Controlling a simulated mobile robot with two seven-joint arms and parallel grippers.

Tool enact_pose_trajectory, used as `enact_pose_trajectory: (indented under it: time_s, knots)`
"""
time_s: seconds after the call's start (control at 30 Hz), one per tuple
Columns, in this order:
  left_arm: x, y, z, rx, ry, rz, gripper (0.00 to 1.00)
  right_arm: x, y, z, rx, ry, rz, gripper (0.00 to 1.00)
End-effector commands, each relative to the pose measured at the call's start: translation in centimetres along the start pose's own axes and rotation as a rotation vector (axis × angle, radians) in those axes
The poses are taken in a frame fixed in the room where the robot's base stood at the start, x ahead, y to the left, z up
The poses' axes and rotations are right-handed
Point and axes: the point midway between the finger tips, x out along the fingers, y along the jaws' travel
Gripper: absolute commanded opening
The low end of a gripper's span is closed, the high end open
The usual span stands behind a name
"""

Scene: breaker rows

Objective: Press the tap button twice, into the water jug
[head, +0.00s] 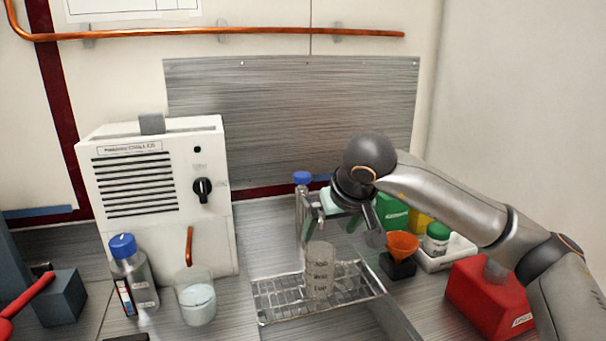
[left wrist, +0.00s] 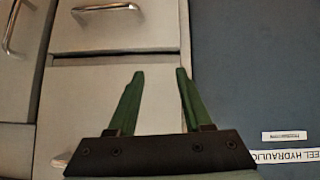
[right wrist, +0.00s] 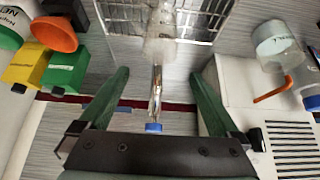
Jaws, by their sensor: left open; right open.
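The water jug (head: 320,272), a clear graduated beaker, stands upright on a wire drip rack; it also shows blurred in the right wrist view (right wrist: 160,42). Behind it rises the slim metallic tap (head: 301,212) with a blue button (head: 302,178) on top. In the right wrist view the blue button (right wrist: 153,127) sits low in the middle, with the tap's metal spout (right wrist: 157,85) above it. My right gripper (head: 350,212) is open and empty, to the right of the tap and above the jug. My left gripper (left wrist: 157,72) is open and empty, facing drawer fronts.
A white chiller box (head: 155,185), a blue-capped bottle (head: 133,275) and a beaker of pale liquid (head: 196,298) stand on the left. An orange funnel (head: 402,243), a green-capped jar (head: 437,237) and a red block (head: 487,298) are on the right. The wire rack (head: 275,297) lies under the jug.

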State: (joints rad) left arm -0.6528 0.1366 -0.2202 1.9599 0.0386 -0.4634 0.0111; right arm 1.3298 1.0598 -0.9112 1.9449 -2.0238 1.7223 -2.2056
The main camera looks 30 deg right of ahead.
Motion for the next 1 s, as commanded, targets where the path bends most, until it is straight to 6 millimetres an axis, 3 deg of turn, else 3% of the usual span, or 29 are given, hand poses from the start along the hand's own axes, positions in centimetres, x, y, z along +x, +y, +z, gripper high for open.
enact_pose_trajectory:
  time_s: [0.07,0.83,1.0]
  knots:
    - [0.01,0.0,0.0,0.0,0.0,0.0,0.5,0.0,0.01,0.0,0.0,0.0,0.0,0.88]
    - [0.0,0.01,-0.06,0.0,0.001,0.0,0.5,0.0,0.01,0.0,0.0,0.0,0.0,0.01]
    - [0.0,0.01,-0.08,0.0,0.001,0.0,0.5,0.0,0.01,0.0,0.0,0.0,0.0,0.0]
